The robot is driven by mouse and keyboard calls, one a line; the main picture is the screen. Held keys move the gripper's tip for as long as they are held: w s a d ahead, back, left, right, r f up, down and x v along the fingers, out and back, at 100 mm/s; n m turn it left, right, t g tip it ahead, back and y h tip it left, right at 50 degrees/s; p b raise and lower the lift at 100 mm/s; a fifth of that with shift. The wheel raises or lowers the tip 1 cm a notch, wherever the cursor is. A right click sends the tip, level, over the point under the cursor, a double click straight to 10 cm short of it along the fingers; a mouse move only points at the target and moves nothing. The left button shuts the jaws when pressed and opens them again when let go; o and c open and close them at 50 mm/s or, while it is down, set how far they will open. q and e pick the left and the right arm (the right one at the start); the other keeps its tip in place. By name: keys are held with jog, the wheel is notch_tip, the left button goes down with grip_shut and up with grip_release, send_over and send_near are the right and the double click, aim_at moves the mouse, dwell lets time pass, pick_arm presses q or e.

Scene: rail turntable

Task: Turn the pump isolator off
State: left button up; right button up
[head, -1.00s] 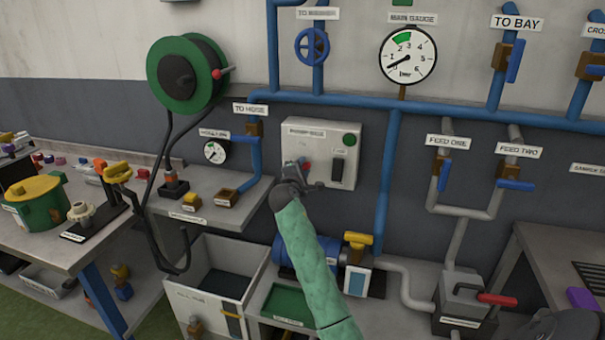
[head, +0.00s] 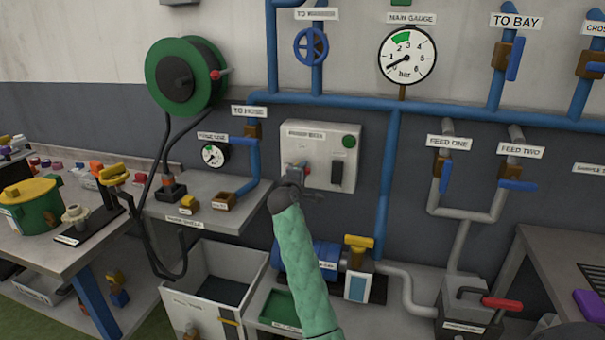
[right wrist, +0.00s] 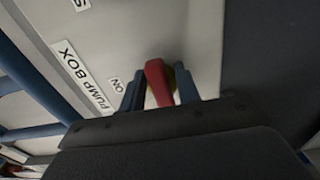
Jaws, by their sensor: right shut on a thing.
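The grey pump box (head: 316,182) is on the wall in the head view, with a green round button and a dark switch on its right side. Its red isolator handle (right wrist: 157,80) shows in the right wrist view, beside a label reading ON and a PUMP BOX label. My right gripper (right wrist: 159,90) is shut on this handle, one finger on each side. In the head view my right gripper (head: 299,174) is at the box's lower left and mostly hides the handle. My left gripper is not in view.
Blue pipes (head: 393,170) run above and to the right of the box. A shelf (head: 205,212) with small parts is at its left. A blue pump (head: 308,262) and an open bin (head: 196,285) stand below. A hose reel (head: 186,75) hangs upper left.

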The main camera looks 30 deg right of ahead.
jog(key=shift+f, duration=0.1)
jog(key=o, duration=0.7)
jog(key=shift+c, duration=0.2)
jog(key=shift+a, duration=0.1)
jog(key=shift+s+a, duration=0.15)
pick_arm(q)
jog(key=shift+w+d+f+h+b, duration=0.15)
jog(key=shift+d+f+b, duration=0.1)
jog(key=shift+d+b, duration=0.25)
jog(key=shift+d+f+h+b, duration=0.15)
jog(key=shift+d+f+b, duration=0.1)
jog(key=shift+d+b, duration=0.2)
pick_arm(e)
jog(key=v, duration=0.7)
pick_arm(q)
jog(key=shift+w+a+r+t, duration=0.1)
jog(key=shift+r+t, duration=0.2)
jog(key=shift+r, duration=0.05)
pick_arm(e)
jog(key=shift+s, duration=0.1)
